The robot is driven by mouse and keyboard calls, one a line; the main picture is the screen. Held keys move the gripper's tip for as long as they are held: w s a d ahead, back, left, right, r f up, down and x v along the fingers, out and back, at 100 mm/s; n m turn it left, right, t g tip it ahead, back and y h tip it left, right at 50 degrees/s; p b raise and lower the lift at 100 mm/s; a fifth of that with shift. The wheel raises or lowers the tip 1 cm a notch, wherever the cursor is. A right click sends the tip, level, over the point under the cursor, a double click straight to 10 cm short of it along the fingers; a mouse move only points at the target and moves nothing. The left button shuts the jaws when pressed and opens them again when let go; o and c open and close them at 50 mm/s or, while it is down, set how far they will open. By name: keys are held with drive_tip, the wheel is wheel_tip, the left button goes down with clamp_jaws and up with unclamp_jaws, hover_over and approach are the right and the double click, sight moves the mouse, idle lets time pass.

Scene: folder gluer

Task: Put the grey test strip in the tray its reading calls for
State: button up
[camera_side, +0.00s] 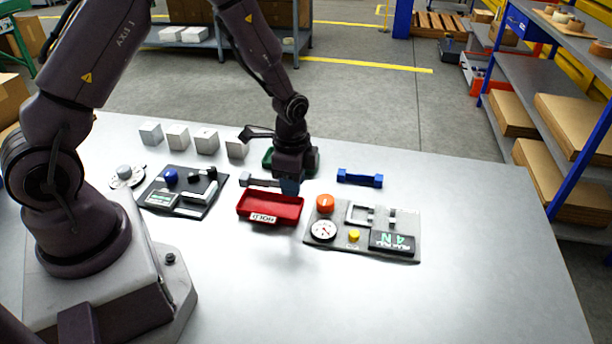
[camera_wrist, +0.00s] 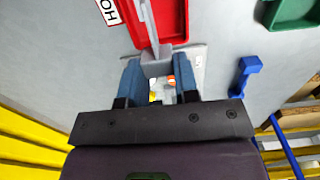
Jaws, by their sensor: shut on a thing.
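My gripper (camera_side: 290,187) is shut on the grey test strip (camera_side: 258,182) and holds it above the table by the red tray. In the wrist view the strip (camera_wrist: 149,22) runs from between my fingers (camera_wrist: 160,72) across the red tray (camera_wrist: 176,20). The red tray (camera_side: 270,207) is labelled HOLD and looks empty. A green tray (camera_side: 313,160) stands behind my gripper, partly hidden; it also shows in the wrist view (camera_wrist: 297,12). The tester (camera_side: 335,245) has a dark display (camera_side: 391,242) with green characters, upside down, apparently 4 and N.
A blue strip (camera_side: 360,178) lies behind the tester. A black device (camera_side: 182,190) with a blue knob is left of the red tray. Several pale blocks (camera_side: 177,137) stand in a row at the back left. The table's right side is clear.

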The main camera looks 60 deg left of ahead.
sight(295, 212)
drive_tip(key=shift+f, duration=2.95)
drive_tip(key=shift+w, duration=0.1)
drive_tip(key=o, duration=0.8)
drive_tip(key=shift+c, duration=0.2)
drive_tip(key=shift+r, duration=0.25)
drive_tip(key=shift+o, duration=1.1)
drive_tip(key=shift+r, duration=4.8)
